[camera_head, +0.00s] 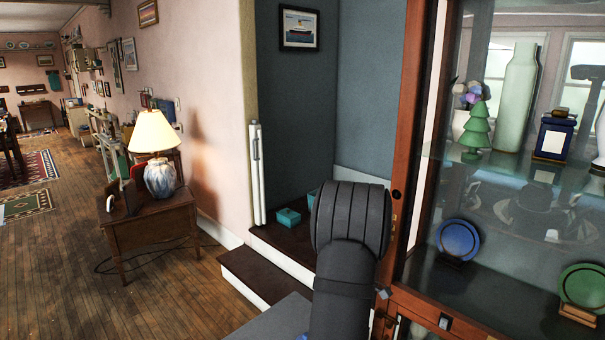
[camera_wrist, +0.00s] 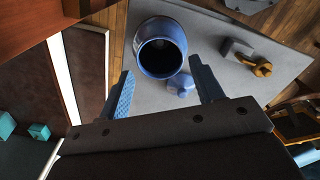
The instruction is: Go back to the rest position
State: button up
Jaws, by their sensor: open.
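My gripper (camera_wrist: 161,66) is open in the wrist view, with its two blue fingers apart and nothing held between them. Beyond the fingertips a blue jar (camera_wrist: 162,27) with an open mouth stands on a grey surface (camera_wrist: 215,35). A small blue faceted piece, perhaps its lid (camera_wrist: 181,85), lies beside the jar. In the head view my dark arm rises in front of the cabinet, and the gripper is hidden.
A glass cabinet (camera_head: 411,130) with a wooden frame stands close on the right, holding vases and plates. Wooden steps (camera_head: 250,275) and teal boxes (camera_head: 288,217) lie behind my arm. A lamp table (camera_head: 150,226) stands left. A golden object (camera_wrist: 261,68) lies right of the jar.

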jog(key=shift+f, duration=0.55)
jog(key=shift+r, duration=0.35)
jog(key=shift+f, duration=0.15)
